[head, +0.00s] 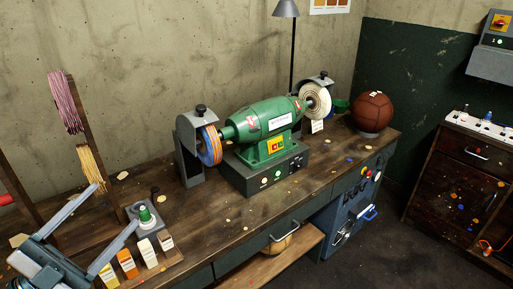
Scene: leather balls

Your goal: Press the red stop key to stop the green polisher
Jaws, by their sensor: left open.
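The green polisher (265,122) stands on the wooden workbench, with an orange-and-blue wheel (210,145) at its left end and a pale cloth wheel (318,102) at its right end. A small yellow plate with red on it (276,145) is on the front of its body; I cannot tell exactly which part is the red stop key. The dark base (250,180) has small round buttons on its front. My left gripper (117,205) is open, low at the left, its fingers apart, well away from the polisher. My right gripper is out of view.
A grey box with a green knob (146,215) stands just beyond the left fingertips. A rack with hanging cords (66,102) is at left, a brown leather ball (373,112) at right. Bench between blocks and polisher is mostly clear.

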